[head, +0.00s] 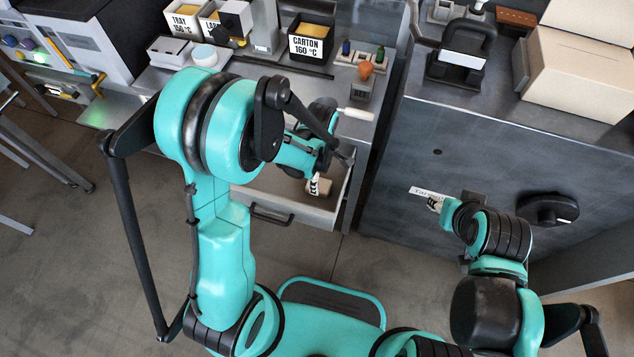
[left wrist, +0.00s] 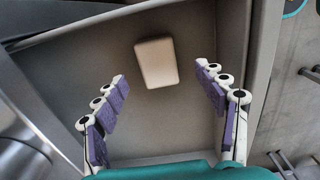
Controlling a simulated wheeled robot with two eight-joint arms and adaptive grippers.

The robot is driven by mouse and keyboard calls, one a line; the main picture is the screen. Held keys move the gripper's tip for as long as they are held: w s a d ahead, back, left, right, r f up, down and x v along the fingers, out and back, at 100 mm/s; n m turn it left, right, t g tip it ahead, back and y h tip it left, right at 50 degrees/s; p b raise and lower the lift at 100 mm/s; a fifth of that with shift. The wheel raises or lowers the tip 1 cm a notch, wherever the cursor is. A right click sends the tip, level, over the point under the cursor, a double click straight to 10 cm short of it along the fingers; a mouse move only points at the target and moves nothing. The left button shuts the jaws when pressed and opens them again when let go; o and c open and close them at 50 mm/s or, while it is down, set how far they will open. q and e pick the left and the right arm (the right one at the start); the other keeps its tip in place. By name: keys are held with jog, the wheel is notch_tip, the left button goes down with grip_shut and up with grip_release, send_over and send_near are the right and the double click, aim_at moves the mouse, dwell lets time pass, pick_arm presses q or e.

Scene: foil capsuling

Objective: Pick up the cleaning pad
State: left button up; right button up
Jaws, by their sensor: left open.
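A pale beige rectangular block, which looks like the cleaning pad (left wrist: 155,62), lies flat on the floor of an open grey drawer (head: 272,199). In the left wrist view it sits beyond my fingertips, between their lines and apart from both. My left gripper (left wrist: 162,72) is open and empty, its purple-padded fingers spread over the drawer. In the head view, the left hand reaches down into the drawer and largely hides the pad. My right gripper (head: 437,203) is by the dark cabinet's front; its fingers are too small and hidden to judge.
The drawer's walls (left wrist: 261,80) rise close around the left gripper. On the counter above stand a carton box (head: 310,45), several bins, and a small rack (head: 360,58). Cardboard boxes (head: 580,75) and a black-handled tool (head: 462,55) stand on the right cabinet.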

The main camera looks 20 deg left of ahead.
pick_arm(q)
jog(key=f+b, duration=0.1)
jog(key=f, duration=0.1)
jog(key=f+b, duration=0.1)
jog(key=f, duration=0.2)
jog(key=shift+w+a+f+b, duration=0.15)
jog(key=shift+w+f+b, duration=0.05)
jog(key=shift+f+b, duration=0.15)
jog(key=shift+r, duration=0.1)
jog(key=shift+c, duration=0.7)
jog(key=c, duration=1.1)
